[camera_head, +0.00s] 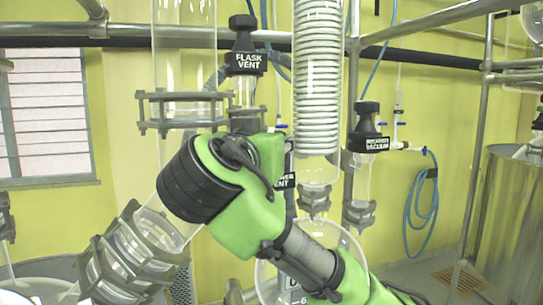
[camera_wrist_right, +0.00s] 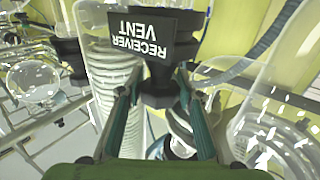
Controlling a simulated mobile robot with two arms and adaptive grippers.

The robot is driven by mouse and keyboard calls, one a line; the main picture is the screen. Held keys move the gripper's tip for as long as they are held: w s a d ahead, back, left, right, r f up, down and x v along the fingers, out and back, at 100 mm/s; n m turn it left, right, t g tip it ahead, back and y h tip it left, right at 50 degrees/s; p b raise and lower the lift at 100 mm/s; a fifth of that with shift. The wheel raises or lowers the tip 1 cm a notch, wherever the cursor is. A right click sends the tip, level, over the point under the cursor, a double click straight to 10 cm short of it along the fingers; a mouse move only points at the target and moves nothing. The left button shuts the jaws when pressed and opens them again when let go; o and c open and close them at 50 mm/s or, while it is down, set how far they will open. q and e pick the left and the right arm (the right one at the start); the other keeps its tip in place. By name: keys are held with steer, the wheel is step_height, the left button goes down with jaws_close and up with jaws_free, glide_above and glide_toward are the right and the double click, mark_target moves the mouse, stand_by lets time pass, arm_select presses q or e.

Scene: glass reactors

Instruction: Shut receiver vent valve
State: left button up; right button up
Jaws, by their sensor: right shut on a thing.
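The receiver vent valve shows in the right wrist view as a black knob (camera_wrist_right: 160,88) under a black tag reading RECEIVER VENT (camera_wrist_right: 150,38), upside down. My right gripper (camera_wrist_right: 158,84) is shut on this knob, one finger on each side. In the head view, only a bit of the valve's tag (camera_head: 286,182) shows behind my green right arm. That arm hides the knob and the gripper there. I cannot tell how far the valve is turned. My left gripper is in neither view.
The flask vent valve (camera_head: 244,62) stands above my right arm. The receiver vacuum valve (camera_head: 368,132) is to the right. A coiled condenser (camera_head: 318,75), glass columns and metal frame poles (camera_head: 352,110) crowd close around the arm. A round glass vessel (camera_head: 345,250) sits below.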

steer(key=shift+r+m+g+h, duration=0.1)
steer(key=shift+m+g+h, duration=0.5)
steer(key=shift+m+h, duration=0.75)
steer(key=shift+r+h, duration=0.1)
steer(key=shift+h, duration=0.45)
steer(key=o, duration=0.8)
steer(key=shift+o, duration=0.2)
